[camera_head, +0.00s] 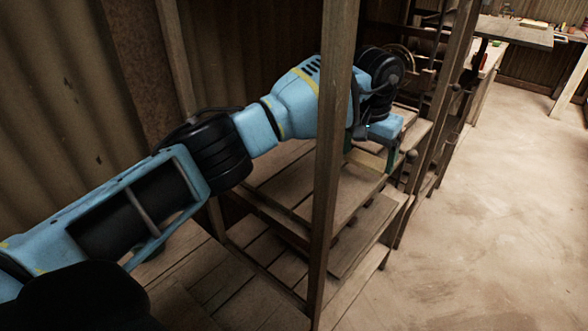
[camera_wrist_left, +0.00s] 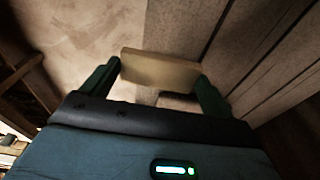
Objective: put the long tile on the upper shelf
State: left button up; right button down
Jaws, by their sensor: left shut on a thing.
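The long tile is a pale tan bar (camera_wrist_left: 158,70) held between the two green fingers of my left gripper (camera_wrist_left: 157,82) in the left wrist view. In the head view, my left gripper (camera_head: 371,153) reaches past a wooden post into the rack. A pale edge of the tile (camera_head: 367,159) shows between its fingers, just over the higher visible shelf (camera_head: 345,190). I cannot tell whether the tile touches the boards. A lower shelf (camera_head: 368,236) lies beneath. My right gripper is not in view.
A wooden post (camera_head: 334,120) of the rack stands upright in front of my left arm. More rack posts (camera_head: 447,85) stand beyond the gripper. A corrugated wall (camera_head: 55,130) is at the left. The floor (camera_head: 500,200) to the right is clear.

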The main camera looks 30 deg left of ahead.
pick_arm(q)
jog(key=p, duration=0.7)
send_over(301, 199)
jog(key=shift+w+d+f, duration=0.4)
jog(key=shift+s+a+f, duration=0.1)
jog(key=shift+s+f, duration=0.05)
jog(key=shift+s, duration=0.05)
jog(key=shift+s+f, duration=0.1)
jog(key=shift+s+a, duration=0.3)
notch_tip(301, 199, down, 4)
jog(key=shift+s+r+b, duration=0.1)
jog(key=shift+b, duration=0.25)
jog(key=shift+r, duration=0.1)
jog(key=shift+f, duration=0.2)
jog(key=o, duration=0.9)
jog(key=shift+c, duration=0.2)
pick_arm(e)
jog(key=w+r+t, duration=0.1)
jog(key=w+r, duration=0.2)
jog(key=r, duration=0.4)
